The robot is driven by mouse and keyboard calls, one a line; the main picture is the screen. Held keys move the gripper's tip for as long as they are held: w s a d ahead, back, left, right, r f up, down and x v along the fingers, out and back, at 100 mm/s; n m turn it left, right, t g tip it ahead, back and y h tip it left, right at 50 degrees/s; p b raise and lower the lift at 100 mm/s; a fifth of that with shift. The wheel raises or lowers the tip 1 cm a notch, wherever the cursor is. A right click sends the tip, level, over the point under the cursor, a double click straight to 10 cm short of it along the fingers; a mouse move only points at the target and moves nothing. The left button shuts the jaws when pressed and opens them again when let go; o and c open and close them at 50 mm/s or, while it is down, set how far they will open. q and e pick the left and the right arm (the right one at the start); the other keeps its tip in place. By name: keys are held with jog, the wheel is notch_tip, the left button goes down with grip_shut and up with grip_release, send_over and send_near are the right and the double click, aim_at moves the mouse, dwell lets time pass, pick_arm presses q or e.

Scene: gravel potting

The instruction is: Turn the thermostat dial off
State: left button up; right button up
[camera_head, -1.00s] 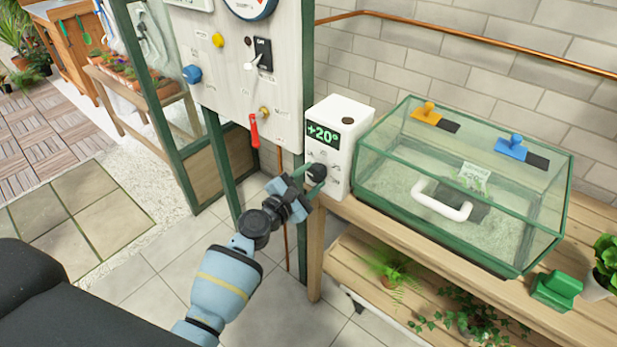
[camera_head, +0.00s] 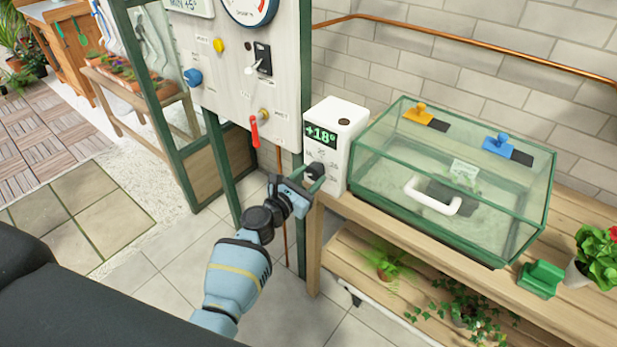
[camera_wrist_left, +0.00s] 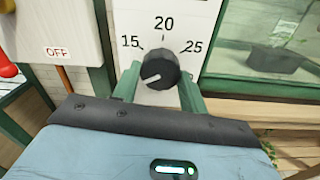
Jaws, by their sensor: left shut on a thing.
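The thermostat is a white box (camera_head: 342,146) on the wooden bench, with a green display (camera_head: 320,136) reading +18°. Its black dial (camera_head: 314,170) sits low on the front face. In the left wrist view the dial (camera_wrist_left: 161,69) has a pale pointer line aimed to the lower left, below the 15 mark; 20 is above and 25 to the right. My left gripper (camera_head: 306,180) is shut on the dial, with one green finger on each side. In the left wrist view the gripper (camera_wrist_left: 158,88) also spans the dial. My right gripper is not in view.
A glass propagator case (camera_head: 450,240) with a white handle stands right of the thermostat. A panel (camera_head: 232,95) with a red lever (camera_head: 254,132) and knobs is to the left. A green block (camera_head: 540,279) and potted plants are on the bench and shelf.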

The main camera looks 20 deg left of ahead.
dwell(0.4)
pick_arm(q)
jog(key=o, duration=1)
jog(key=shift+s, duration=0.1)
jog(key=p+v, duration=0.1)
jog(key=v, duration=0.6)
jog(key=shift+s+a, duration=0.15)
jog(key=shift+s, duration=0.2)
jog(key=s+f+m+g+y, duration=0.2)
jog(key=s+f+m+g, duration=0.3)
jog(key=s+f+m, duration=1.1)
jog(key=s+f+m+g+y, duration=0.1)
jog(key=s+m+g, duration=0.2)
jog(key=s+m, duration=1.3)
jog(key=s+d, duration=0.1)
jog(key=s, duration=0.3)
jog(key=shift+f+m+y, duration=0.4)
